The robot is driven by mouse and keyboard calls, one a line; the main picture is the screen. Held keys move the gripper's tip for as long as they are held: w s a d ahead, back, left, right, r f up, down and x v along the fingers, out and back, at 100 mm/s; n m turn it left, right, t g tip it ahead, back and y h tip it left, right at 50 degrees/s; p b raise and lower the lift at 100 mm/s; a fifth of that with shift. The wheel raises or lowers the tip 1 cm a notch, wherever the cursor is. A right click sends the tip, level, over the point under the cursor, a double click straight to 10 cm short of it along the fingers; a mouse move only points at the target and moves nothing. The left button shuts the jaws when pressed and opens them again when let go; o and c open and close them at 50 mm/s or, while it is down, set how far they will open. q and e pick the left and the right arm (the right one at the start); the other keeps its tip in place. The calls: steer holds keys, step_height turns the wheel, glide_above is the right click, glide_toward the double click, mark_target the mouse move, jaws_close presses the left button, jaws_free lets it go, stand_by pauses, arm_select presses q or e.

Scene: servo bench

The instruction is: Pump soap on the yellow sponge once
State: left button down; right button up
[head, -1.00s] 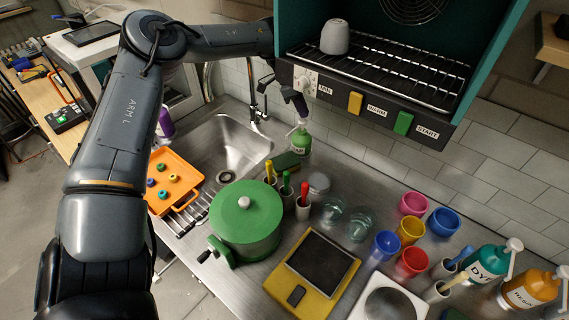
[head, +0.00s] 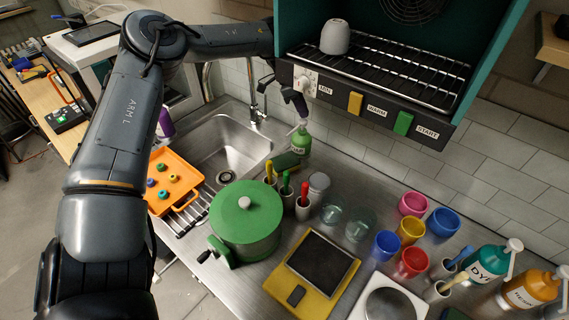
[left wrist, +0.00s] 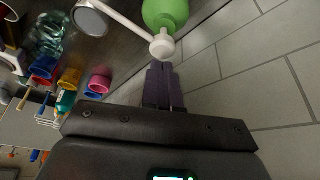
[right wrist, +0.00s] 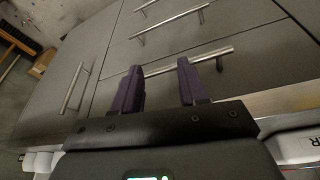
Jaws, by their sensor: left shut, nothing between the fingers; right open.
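The green soap bottle (head: 301,142) with a white pump stands upright on the counter behind the sink's right corner. A dark green pad (head: 286,162) lies beside it; I see no clear yellow on it, so I cannot tell whether it is the sponge. My left gripper (head: 302,112) is shut and empty, pointing down just above the pump. In the left wrist view its fingertips (left wrist: 160,67) are at the white pump head (left wrist: 161,46); contact cannot be told. The bottle (left wrist: 166,13) shows behind. My right gripper (right wrist: 160,78) is open and empty, facing drawer fronts.
The sink (head: 229,140) lies left of the bottle, with a tap (head: 256,105) behind. The oven (head: 375,95) overhangs to the right. A green pot (head: 245,235), pen holders (head: 303,210) and glass jars (head: 360,224) stand in front. Dye (head: 486,264) and resin (head: 528,289) pump bottles stand far right.

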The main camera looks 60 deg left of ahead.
arm_select(q)
steer(key=shift+f, duration=0.15)
stand_by(0.4)
steer(key=shift+f, duration=0.1)
steer(key=shift+f+b, duration=1.05)
steer(key=shift+f, duration=0.15)
steer(key=shift+r, duration=0.1)
steer(key=shift+r+p, duration=0.5)
steer(key=shift+r, duration=0.05)
steer(key=shift+r+p, duration=0.45)
steer(key=shift+r, duration=0.25)
